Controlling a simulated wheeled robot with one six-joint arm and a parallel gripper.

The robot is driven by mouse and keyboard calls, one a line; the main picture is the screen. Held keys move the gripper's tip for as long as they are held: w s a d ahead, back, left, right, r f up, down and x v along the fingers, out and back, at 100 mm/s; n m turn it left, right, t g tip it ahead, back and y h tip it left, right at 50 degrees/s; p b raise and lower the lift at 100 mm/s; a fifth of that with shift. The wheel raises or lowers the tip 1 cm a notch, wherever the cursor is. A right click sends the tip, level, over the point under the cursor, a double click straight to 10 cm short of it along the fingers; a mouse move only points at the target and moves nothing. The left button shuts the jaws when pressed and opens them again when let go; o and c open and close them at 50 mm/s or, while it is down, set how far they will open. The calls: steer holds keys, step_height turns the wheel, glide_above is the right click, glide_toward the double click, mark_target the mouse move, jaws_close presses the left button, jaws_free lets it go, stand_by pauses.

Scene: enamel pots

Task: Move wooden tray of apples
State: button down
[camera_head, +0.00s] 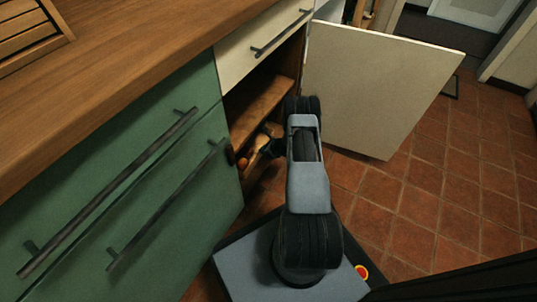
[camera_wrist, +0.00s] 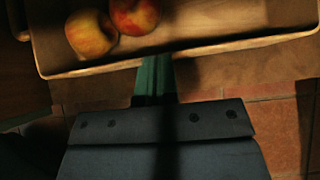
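The wooden tray (camera_wrist: 80,67) fills the upper part of the wrist view, with its near rim slanting up to the right. A yellow-red apple (camera_wrist: 90,35) and a redder apple (camera_wrist: 134,14) lie in it near that rim. In the head view a small part of the tray (camera_head: 259,143) and an apple (camera_head: 243,163) show inside the open cabinet, left of my arm. My gripper (camera_wrist: 155,62) has its fingers close together at the near rim and appears shut on it. The fingertips are hidden at the rim.
The open cabinet has an inner shelf (camera_head: 262,105). Its cream door (camera_head: 380,85) stands open at the right of my arm. Green drawers (camera_head: 130,190) with long bar handles are at the left, under the wooden counter (camera_head: 120,60). Tiled floor (camera_head: 440,190) at the right is clear.

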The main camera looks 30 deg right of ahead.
steer(key=shift+s, duration=0.3)
steer(key=s+d+f+p+v, duration=0.1)
steer(key=p+v, duration=0.3)
steer(key=v, duration=0.8)
steer(key=shift+s+f+p, duration=0.2)
steer(key=shift+s+p, duration=0.15)
steer(key=shift+p, duration=0.05)
steer(key=shift+d, duration=0.1)
